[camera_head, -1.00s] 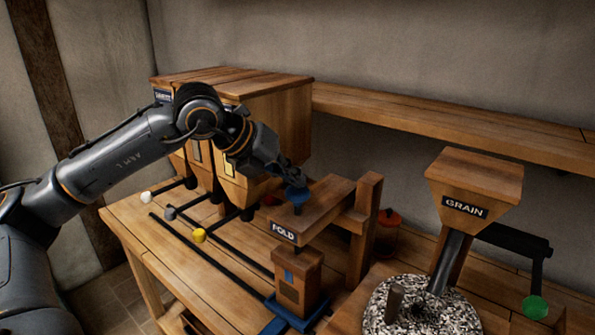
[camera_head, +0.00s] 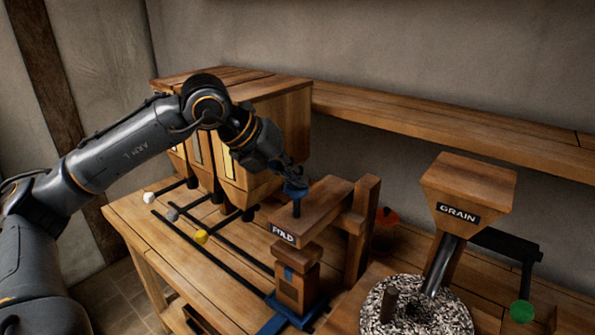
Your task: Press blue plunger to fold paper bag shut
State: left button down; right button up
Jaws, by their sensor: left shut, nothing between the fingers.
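The blue plunger (camera_head: 296,191) stands on the wooden arm of the press labelled FOLD (camera_head: 318,207), with a dark stem showing under its knob. My left gripper (camera_head: 291,179) is shut and empty, with its fingertips at the top of the plunger; I cannot tell whether they touch it. The brown paper bag (camera_head: 290,292) with a blue stripe stands upright on a blue base (camera_head: 285,315) beneath the press. A wooden block (camera_head: 297,254) sits at the bag's top. My right gripper is not in view.
Wooden hoppers (camera_head: 265,140) stand behind my left arm, with rods with white, grey and yellow knobs (camera_head: 201,236) in front. To the right are a GRAIN hopper (camera_head: 470,190), a speckled millstone (camera_head: 375,308), a green-knobbed lever (camera_head: 521,311) and a red-lidded jar (camera_head: 385,232).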

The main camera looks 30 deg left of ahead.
pick_arm(q)
jog(key=shift+t, duration=0.6)
jog(key=r, duration=0.1)
jog(key=a+r, duration=0.1)
jog(key=r, duration=0.1)
jog(key=w+r, duration=0.1)
jog(key=shift+a+r, duration=0.2)
notch_tip(320, 180, up, 4)
jog(key=p, duration=0.3)
jog(key=shift+s+d, duration=0.15)
jog(key=shift+f, duration=0.1)
